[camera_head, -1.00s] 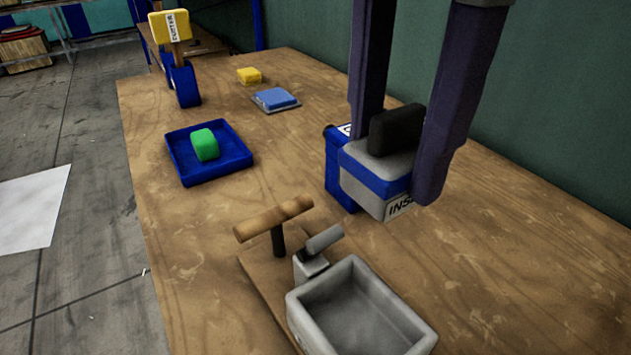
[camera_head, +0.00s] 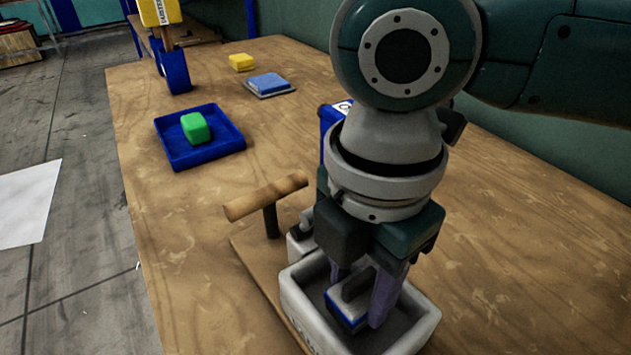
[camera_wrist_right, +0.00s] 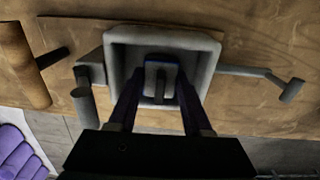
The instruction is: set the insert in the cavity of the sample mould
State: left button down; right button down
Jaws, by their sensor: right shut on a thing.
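The insert (camera_head: 349,305) is a small grey and blue block with a dark grip on top. My right gripper (camera_head: 362,300) is shut on it, with a finger on each side. The sample mould (camera_head: 296,301) is a grey open box at the front of the table. The insert is inside the outline of its cavity in the head view. In the right wrist view the insert (camera_wrist_right: 153,84) shows between the fingers, within the mould's walls (camera_wrist_right: 207,48). Whether it touches the cavity floor I cannot tell. My left gripper is not in view.
A wooden T-handle (camera_head: 265,196) stands beside the mould on a wooden base. A blue tray (camera_head: 182,162) holds a green block (camera_head: 196,127). Farther back lie a yellow block (camera_head: 242,62) and a blue block on a grey plate (camera_head: 268,84). The table's right side is clear.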

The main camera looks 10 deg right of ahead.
aim_at(361, 277)
jog(key=shift+f, duration=0.35)
jog(key=shift+f, duration=0.15)
jog(key=shift+c, duration=1.7)
grip_release()
notch_tip(361, 277, up, 12)
jog(key=shift+r+p, duration=0.15)
jog(key=shift+p, duration=0.7)
jog(key=s+a+f+m+t+y, duration=0.2)
jog(key=s+a+f+m+y, duration=0.35)
jog(key=m, duration=0.35)
jog(key=d+m, duration=0.1)
jog(key=m, duration=0.1)
jog(key=s+d+f+m+t+h, duration=0.1)
jog(key=d+m, duration=0.1)
jog(key=d+f+m+h, duration=0.1)
jog(key=d+m, duration=0.1)
jog(key=shift+s, duration=0.2)
jog(key=s+d+f+m+h, duration=0.2)
jog(key=s+d+m, duration=0.3)
jog(key=d, duration=0.5)
jog(key=shift+s+m+t+h, duration=0.15)
jog(key=shift+m+t+h, duration=0.2)
jog(key=shift+h, duration=0.3)
